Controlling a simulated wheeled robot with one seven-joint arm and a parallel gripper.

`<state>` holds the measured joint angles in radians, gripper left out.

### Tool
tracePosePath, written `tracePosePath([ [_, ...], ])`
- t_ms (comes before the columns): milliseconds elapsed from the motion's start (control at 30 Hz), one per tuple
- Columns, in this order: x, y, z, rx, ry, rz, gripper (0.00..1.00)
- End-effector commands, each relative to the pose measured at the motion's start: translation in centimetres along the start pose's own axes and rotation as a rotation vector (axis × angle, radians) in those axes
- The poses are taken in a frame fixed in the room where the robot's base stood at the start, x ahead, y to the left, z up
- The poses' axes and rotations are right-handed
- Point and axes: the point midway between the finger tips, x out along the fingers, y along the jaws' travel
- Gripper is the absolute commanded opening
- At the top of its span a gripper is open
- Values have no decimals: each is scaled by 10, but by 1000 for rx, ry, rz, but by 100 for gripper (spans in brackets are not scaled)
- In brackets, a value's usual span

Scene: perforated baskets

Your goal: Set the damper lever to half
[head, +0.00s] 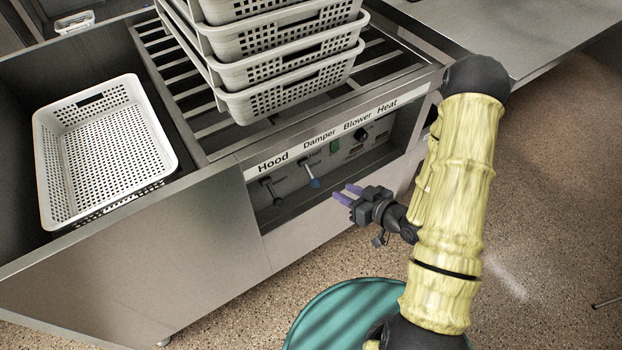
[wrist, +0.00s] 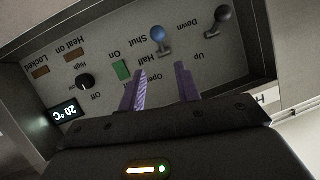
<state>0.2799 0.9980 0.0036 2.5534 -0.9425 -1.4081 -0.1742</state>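The damper lever (head: 314,183) has a blue knob and sits under the "Damper" label in the recessed panel. In the wrist view, where the panel appears upside down, its blue knob (wrist: 157,36) is level with the "Shut" mark. The "Half" and "Open" marks show nearer my fingers. My gripper (head: 347,195) has purple fingers and is just right of and slightly below the knob in the head view. In the wrist view, my gripper (wrist: 159,77) is open, with nothing between its fingers and the knob beyond their tips.
The dark hood lever (head: 271,189) is left of the damper lever; its ball (wrist: 223,14) also shows in the wrist view. A green blower switch (head: 334,146) and black heat knob (head: 361,135) are to the right. Stacked white baskets (head: 290,98) stand above the panel.

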Motion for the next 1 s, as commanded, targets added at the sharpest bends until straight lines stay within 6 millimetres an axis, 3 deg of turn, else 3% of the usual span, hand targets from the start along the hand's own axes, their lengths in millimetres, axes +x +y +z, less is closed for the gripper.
tracePosePath([
  [400,38,0,4,-4,2,-1,33],
  [1000,56,2,3,-4,1,-5,33],
])
